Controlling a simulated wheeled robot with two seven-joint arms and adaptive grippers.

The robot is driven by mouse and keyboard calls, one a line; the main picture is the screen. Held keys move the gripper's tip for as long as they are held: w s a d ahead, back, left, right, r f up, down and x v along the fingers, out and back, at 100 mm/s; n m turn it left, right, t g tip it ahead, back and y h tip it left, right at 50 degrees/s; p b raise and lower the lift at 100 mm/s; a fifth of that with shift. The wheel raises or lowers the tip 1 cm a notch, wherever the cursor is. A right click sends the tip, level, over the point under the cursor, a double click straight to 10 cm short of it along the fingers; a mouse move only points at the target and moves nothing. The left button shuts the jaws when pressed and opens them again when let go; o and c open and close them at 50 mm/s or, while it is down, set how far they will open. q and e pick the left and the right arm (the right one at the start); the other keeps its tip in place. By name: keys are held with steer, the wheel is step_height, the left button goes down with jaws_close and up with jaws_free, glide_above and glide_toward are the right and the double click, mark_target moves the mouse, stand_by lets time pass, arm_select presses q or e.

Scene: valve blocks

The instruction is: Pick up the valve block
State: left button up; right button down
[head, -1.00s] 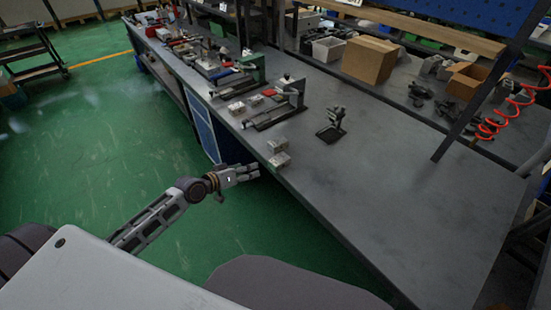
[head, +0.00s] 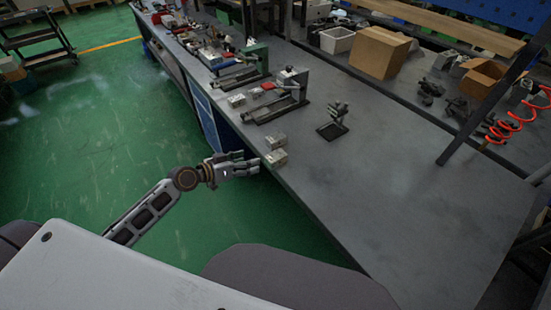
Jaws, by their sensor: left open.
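Two small silvery valve blocks sit near the left edge of the grey workbench (head: 400,225). The nearer valve block (head: 276,158) is at the bench edge, and the other valve block (head: 277,141) is just behind it. My left gripper (head: 257,163) is open and empty, its fingers pointing right at the bench edge, just left of the nearer block. I cannot tell whether a fingertip touches the block. My right gripper is not in view.
A clamp fixture (head: 283,97) and a small black stand (head: 334,124) are on the bench behind the blocks. A cardboard box (head: 380,54) and a white bin (head: 337,40) stand farther back. The bench's right part is clear.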

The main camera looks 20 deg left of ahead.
mark_target(273, 157)
arm_select(q)
steer(key=shift+s+d+f+m, duration=0.1)
steer(key=shift+m, duration=0.9)
steer(key=shift+s+d+m, duration=0.1)
steer(key=shift+m, duration=0.9)
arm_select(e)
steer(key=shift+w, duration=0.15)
arm_select(q)
steer(key=shift+p+x, duration=0.5)
steer(key=shift+x, duration=3.7)
steer(key=shift+d, duration=0.1)
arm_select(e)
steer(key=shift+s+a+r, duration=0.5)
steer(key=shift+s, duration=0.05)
arm_select(q)
steer(key=shift+w+d, duration=0.1)
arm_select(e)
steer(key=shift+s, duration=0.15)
